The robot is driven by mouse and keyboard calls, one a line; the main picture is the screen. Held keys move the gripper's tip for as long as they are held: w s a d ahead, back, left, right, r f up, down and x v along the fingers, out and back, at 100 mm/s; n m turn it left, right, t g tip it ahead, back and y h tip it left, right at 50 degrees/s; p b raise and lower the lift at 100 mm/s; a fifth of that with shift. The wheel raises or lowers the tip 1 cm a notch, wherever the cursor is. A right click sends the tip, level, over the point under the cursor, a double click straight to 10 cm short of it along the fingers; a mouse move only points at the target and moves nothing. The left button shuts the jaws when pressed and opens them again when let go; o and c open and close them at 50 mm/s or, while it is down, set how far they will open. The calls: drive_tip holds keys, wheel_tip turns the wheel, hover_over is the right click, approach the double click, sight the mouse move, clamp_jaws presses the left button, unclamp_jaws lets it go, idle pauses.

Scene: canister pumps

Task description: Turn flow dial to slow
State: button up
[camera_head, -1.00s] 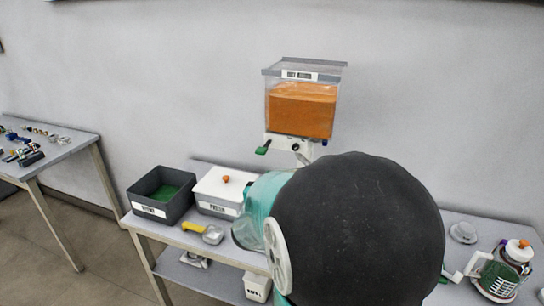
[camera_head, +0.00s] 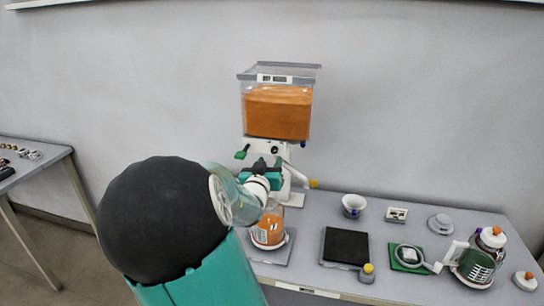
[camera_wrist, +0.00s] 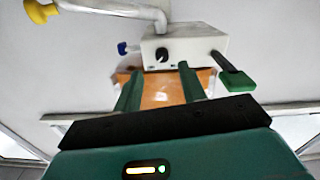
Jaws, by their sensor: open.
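The dispenser has a clear hopper of orange material (camera_head: 276,108) over a white housing (camera_head: 254,148). In the wrist view the housing (camera_wrist: 205,47) appears upside down, with a round black dial (camera_wrist: 162,55) on its face. The dial bears a pale mark; its setting is too small to read. My gripper (camera_wrist: 157,70) is open and empty, its two green fingers pointing at the housing, with the dial just beyond and between the tips. I cannot tell whether they touch it. My gripper (camera_head: 262,167) also shows in the head view, just in front of the housing.
A green lever (camera_wrist: 236,78), a blue knob (camera_wrist: 123,48) and a yellow-ended pipe (camera_wrist: 110,9) stick out near the dial. A jar with orange contents (camera_head: 268,232) stands below. A black-topped scale (camera_head: 345,246) and a glass pot (camera_head: 478,262) stand to the right.

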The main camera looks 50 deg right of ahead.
sight(274, 152)
drive_tip(key=x, duration=0.5)
drive_tip(key=shift+w, duration=0.15)
clamp_jaws()
